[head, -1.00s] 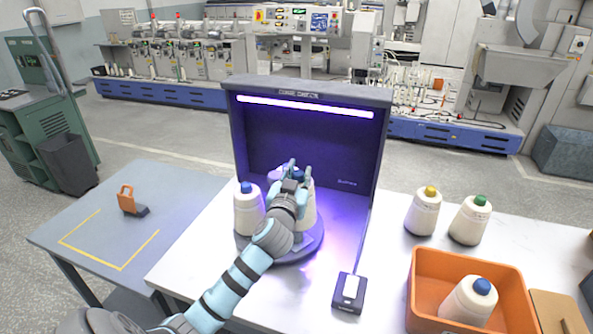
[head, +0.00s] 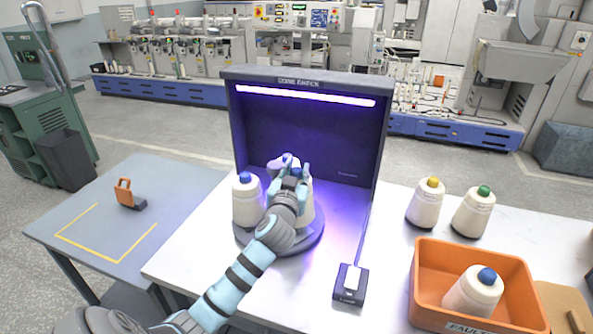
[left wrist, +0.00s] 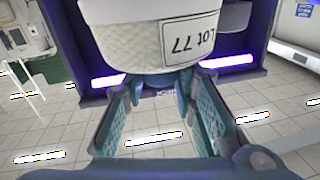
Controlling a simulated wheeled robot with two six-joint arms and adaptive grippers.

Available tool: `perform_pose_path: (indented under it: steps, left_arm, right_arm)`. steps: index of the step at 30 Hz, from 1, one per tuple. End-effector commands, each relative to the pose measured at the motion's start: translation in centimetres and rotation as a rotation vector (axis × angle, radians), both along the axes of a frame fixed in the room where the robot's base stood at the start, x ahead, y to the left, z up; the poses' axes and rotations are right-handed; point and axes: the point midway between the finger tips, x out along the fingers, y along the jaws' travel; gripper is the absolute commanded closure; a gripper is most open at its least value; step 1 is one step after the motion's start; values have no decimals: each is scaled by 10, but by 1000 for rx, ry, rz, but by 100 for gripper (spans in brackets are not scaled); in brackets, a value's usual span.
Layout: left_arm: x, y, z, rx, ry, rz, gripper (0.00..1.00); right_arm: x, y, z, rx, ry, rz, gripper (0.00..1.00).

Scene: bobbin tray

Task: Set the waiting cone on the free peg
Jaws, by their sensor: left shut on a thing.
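My left gripper (head: 292,172) reaches over the round dark platter (head: 318,240) inside the lit booth. In the left wrist view its fingers (left wrist: 163,105) are shut around the blue tip (left wrist: 180,88) of a white cone (left wrist: 155,45) labelled Lot 77. In the head view this cone (head: 308,204) is mostly hidden by my gripper and arm. Another white cone (head: 246,203) with a blue tip stands upright at the platter's left. A further cone top (head: 276,165) shows behind my gripper. No bare peg can be made out. My right gripper is out of view.
The booth walls (head: 376,140) stand close behind and right of my gripper. A small black device (head: 350,290) lies in front. Yellow-tipped (head: 426,205) and green-tipped (head: 473,213) cones stand at right, behind an orange bin (head: 440,262) holding a blue-tipped cone (head: 473,293). An orange-handled tool (head: 127,197) lies left.

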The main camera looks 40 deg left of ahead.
Motion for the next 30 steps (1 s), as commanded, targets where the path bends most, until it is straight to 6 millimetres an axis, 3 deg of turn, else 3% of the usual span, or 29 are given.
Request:
perform_pose_path:
  steps: [21,30]
  left_arm:
    - [-2,-1,0,1,-2,0,100]
    - [-2,-1,-12,1,-2,0,100]
  right_arm:
    - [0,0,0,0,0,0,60]
    - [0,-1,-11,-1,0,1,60]
